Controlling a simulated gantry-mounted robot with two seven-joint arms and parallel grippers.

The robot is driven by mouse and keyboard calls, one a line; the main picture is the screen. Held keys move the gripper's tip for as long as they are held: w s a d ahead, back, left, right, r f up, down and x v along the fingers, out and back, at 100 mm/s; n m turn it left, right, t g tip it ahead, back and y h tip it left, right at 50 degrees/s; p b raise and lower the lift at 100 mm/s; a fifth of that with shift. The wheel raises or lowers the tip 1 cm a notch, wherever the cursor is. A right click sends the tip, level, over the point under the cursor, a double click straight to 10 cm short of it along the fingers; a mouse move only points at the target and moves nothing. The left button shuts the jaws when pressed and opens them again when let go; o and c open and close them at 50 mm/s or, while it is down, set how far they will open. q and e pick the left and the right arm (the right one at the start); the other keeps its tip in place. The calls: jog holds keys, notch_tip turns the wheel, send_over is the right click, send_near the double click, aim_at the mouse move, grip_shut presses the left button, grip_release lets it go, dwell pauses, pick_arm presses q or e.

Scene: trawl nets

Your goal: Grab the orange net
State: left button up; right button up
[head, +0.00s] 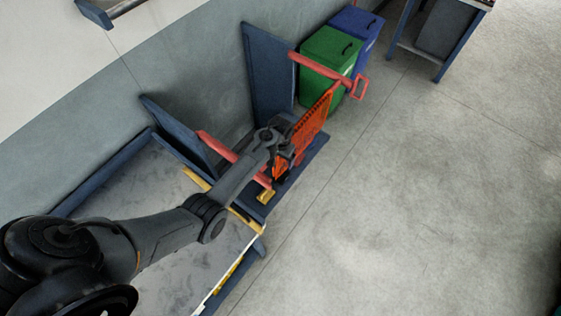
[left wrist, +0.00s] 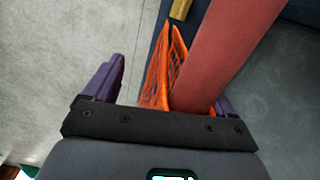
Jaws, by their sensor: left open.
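The orange net (head: 312,125) hangs in the head view beside red bars, in front of a blue upright panel. It also shows in the left wrist view (left wrist: 158,75) as folded orange mesh. My left gripper (head: 281,168) is at the near, lower end of the net. In the left wrist view its purple fingers (left wrist: 170,82) are spread apart. The net and a thick red bar (left wrist: 222,50) lie across the space between them. I cannot tell whether the fingers touch the net. My right gripper is not in view.
A green bin (head: 325,62) and a blue bin (head: 358,32) stand behind the net. A red bar with a looped end (head: 335,75) juts out above the floor. A blue-framed bed (head: 120,185) lies under my left arm.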

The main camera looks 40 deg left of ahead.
pick_arm(q)
jog(key=shift+f, duration=0.1)
jog(key=shift+c, duration=0.4)
jog(key=shift+s+f, duration=0.1)
jog(key=c, duration=1.1)
notch_tip(320, 180, up, 11)
jog(key=p, duration=1.2)
grip_shut()
jog(key=shift+r+b, duration=0.5)
jog(key=shift+r, duration=0.1)
jog(key=shift+r, duration=0.1)
